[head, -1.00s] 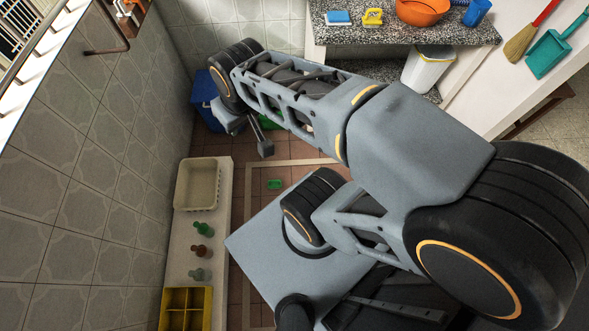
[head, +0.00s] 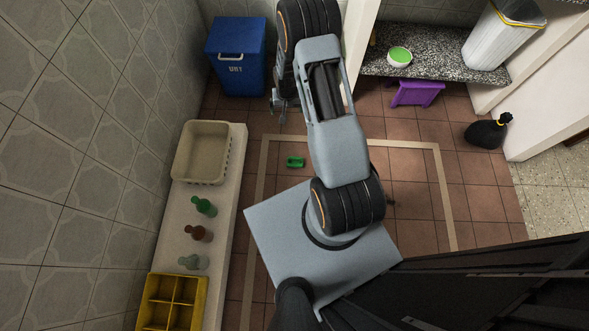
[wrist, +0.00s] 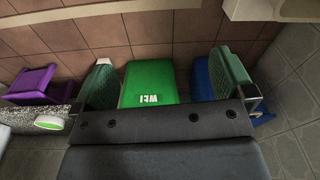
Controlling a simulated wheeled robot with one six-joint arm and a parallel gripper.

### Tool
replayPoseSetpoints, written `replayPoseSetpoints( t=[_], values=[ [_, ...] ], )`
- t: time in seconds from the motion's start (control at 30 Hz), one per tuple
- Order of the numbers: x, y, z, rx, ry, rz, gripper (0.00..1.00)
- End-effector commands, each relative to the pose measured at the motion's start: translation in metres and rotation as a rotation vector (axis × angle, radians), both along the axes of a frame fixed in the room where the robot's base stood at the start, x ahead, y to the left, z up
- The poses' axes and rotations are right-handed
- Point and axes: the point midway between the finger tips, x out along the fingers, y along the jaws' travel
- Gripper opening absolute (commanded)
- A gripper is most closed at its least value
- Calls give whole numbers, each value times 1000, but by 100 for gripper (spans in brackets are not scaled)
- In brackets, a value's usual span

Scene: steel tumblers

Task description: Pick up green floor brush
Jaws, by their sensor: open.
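The green floor brush (head: 295,162) is a small green piece lying on the brown tiled floor in the head view, left of my arm and inside the pale floor border. I do not make it out in the wrist view. My gripper (head: 279,108) hangs from the far end of my arm, beyond the brush toward the blue bin and apart from it. The wrist view shows my gripper (wrist: 164,70) with its two fingers wide apart and nothing held. A green lettered bin (wrist: 152,82) shows behind the gap between the fingers. My arm hides this bin in the head view.
A blue bin (head: 236,56) stands at the back left. A white ledge (head: 223,225) on the left holds a beige basin (head: 201,152), several bottles and a yellow divided tray (head: 172,302). A purple stool (head: 416,93) and black bag (head: 487,131) are right. Floor right of my arm is mostly clear.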

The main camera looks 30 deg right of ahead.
Motion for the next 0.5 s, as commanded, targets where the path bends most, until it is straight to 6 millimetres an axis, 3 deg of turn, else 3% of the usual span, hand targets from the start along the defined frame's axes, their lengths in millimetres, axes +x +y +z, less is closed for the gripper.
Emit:
replayPoseSetpoints(
  t=[0.03, 0.1, 0.2, 0.3, 0.5],
  values=[
    [-6, -4, -59, 5, 22, -19, 100],
    [-12, -7, -107, 7, 34, -42, 100],
    [-23, -10, -162, 11, 53, -69, 100],
    [-32, -12, -200, 15, 62, -88, 100],
    [-44, -13, -245, 16, 74, -108, 100]
  ],
)
